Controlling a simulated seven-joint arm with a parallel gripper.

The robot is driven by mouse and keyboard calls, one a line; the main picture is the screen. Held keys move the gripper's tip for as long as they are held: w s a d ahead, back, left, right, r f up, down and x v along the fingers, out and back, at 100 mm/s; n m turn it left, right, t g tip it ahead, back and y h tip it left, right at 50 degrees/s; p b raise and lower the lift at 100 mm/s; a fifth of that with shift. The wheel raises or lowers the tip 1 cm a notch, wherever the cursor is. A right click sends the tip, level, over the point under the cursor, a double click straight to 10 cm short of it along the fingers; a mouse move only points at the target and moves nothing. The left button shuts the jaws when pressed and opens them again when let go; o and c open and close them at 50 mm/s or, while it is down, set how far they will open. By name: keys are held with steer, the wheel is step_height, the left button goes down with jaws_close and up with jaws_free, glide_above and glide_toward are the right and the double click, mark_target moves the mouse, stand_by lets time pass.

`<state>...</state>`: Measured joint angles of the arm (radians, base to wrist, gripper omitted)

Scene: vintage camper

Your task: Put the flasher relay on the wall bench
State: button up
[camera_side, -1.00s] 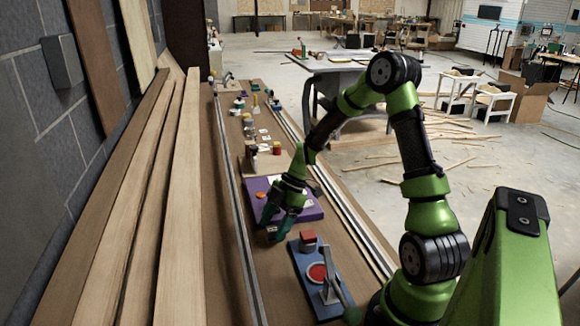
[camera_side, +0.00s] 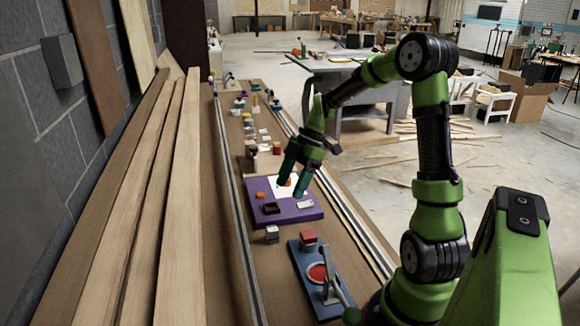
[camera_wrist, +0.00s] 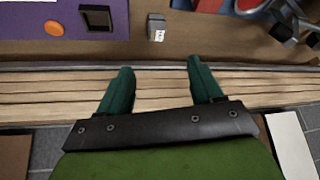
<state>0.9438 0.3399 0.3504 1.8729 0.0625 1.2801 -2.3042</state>
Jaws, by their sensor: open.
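The likely flasher relay, a small grey block with a pale label (camera_side: 272,234), stands on the brown top of the wall bench (camera_side: 268,262), between the purple board and the blue board. In the wrist view the block (camera_wrist: 156,27) sits on bare bench top, apart from both boards. My gripper (camera_side: 291,183) is open and empty, raised above the purple board in the side view. In the wrist view its two teal fingers (camera_wrist: 160,68) are spread with nothing between them, and the block lies beyond their tips.
The purple board (camera_side: 310,214) carries a black open socket (camera_side: 271,208), an orange disc (camera_side: 260,195) and a white sheet. The blue board (camera_side: 305,282) holds a red block (camera_side: 308,237) and a lever clamp (camera_side: 331,284). Metal rails run along the bench, with long planks at left.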

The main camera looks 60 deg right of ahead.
steer(key=s+a+r+m+t+h, duration=0.1)
steer(key=s+a+r+m, duration=0.2)
steer(key=s+a+m, duration=0.1)
steer(key=s+a+r+m+t+h, duration=0.1)
steer(key=s+a+r+m+t, duration=0.1)
steer(key=a+m, duration=0.5)
steer(key=s+a+r+m+t+h, duration=0.1)
steer(key=s+a+r+m+t, duration=0.1)
steer(key=s+a+r+m, duration=0.3)
steer(key=shift+s+a+r+m, duration=0.3)
steer(key=shift+a+r+m, duration=0.15)
steer(key=shift+a, duration=0.7)
